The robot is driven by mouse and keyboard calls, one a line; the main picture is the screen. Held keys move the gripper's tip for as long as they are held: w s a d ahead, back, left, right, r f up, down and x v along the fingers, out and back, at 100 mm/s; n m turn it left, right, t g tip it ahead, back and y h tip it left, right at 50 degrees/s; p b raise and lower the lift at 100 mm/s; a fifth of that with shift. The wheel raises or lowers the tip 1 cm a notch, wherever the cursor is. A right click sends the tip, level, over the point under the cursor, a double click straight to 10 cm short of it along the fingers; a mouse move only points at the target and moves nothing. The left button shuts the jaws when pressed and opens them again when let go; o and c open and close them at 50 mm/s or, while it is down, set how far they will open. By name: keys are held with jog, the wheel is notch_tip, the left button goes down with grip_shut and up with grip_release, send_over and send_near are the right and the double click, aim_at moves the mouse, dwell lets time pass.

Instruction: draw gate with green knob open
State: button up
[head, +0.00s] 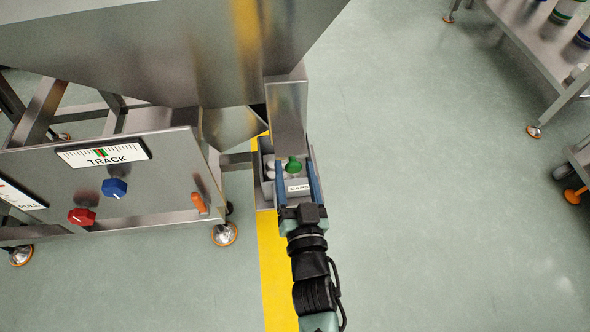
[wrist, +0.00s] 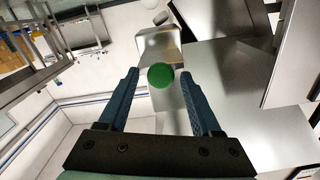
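The green knob (head: 293,164) sits at the lower end of a narrow steel chute (head: 289,112), just above a white label reading CAPS (head: 297,188). The gate itself is hard to tell from the steel around it. My gripper (head: 292,166) reaches in from below with its two blue fingers apart, one on each side of the knob. In the wrist view the knob (wrist: 160,75) shows as a round green disc between the open fingertips (wrist: 159,74). Gaps show on both sides there, wider on the left. Contact is not visible.
A steel panel (head: 140,190) left of the chute carries a TRACK scale (head: 104,153), a blue knob (head: 115,188), a red knob (head: 82,217) and an orange handle (head: 199,202). A large steel hopper (head: 180,50) hangs above. The floor right of the chute is clear.

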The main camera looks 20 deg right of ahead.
jog(key=shift+s, duration=0.1)
jog(key=p+v, duration=0.4)
jog(key=v, duration=0.8)
jog(key=shift+s+p, duration=0.3)
jog(key=shift+s, duration=0.1)
jog(key=shift+a+r, duration=0.1)
jog(key=shift+a, duration=0.05)
